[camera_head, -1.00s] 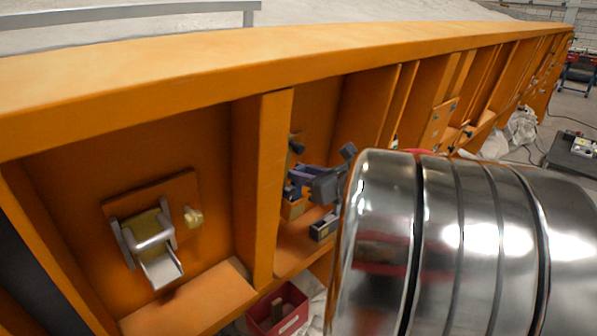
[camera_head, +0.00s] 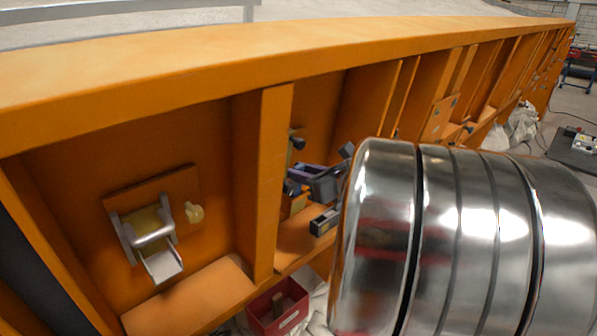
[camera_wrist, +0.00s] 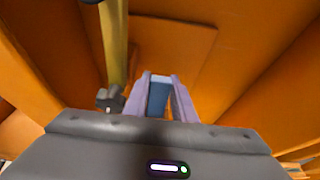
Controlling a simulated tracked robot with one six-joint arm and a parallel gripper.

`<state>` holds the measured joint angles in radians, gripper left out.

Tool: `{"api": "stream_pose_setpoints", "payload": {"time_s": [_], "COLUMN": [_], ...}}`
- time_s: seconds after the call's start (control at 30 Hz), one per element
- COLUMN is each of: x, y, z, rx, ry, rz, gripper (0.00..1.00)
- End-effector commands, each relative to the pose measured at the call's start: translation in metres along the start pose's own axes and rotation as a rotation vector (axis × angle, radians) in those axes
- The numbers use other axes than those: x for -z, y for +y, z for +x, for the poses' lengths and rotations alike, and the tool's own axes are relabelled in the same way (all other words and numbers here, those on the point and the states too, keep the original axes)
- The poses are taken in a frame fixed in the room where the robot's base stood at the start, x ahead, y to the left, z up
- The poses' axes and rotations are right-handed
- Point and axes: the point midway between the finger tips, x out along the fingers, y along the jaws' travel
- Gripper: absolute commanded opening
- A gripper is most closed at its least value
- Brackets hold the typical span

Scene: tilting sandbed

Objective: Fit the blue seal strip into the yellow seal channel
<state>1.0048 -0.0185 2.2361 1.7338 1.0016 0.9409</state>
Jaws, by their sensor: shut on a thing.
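My gripper (camera_wrist: 159,82) shows in the wrist view with two purple fingers shut on the blue seal strip (camera_wrist: 158,97). The strip's blue face shows between the fingers; the rest is hidden. A yellow bar, likely the yellow seal channel (camera_wrist: 116,40), runs upright to the left of the fingers, apart from them in the picture. A dark knob (camera_wrist: 109,99) is at its lower end. In the head view my gripper (camera_head: 292,180) is inside the second bay, by the orange post. The strip cannot be made out there, and the channel is mostly hidden.
An orange post (camera_head: 266,185) stands left of my gripper. A grey block (camera_head: 324,222) sits on the ledge below it. The left bay holds a metal latch (camera_head: 150,240) and a pale yellow knob (camera_head: 194,212). A red bin (camera_head: 277,308) stands below.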

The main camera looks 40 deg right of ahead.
Motion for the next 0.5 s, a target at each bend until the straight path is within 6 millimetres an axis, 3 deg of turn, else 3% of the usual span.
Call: {"api": "stream_pose_setpoints", "payload": {"time_s": [0.5], "x": [0.0085], "y": [0.0001], "z": [0.0036], "rx": [-0.001], "ry": [0.0], "rz": [0.002], "gripper": [0.0]}}
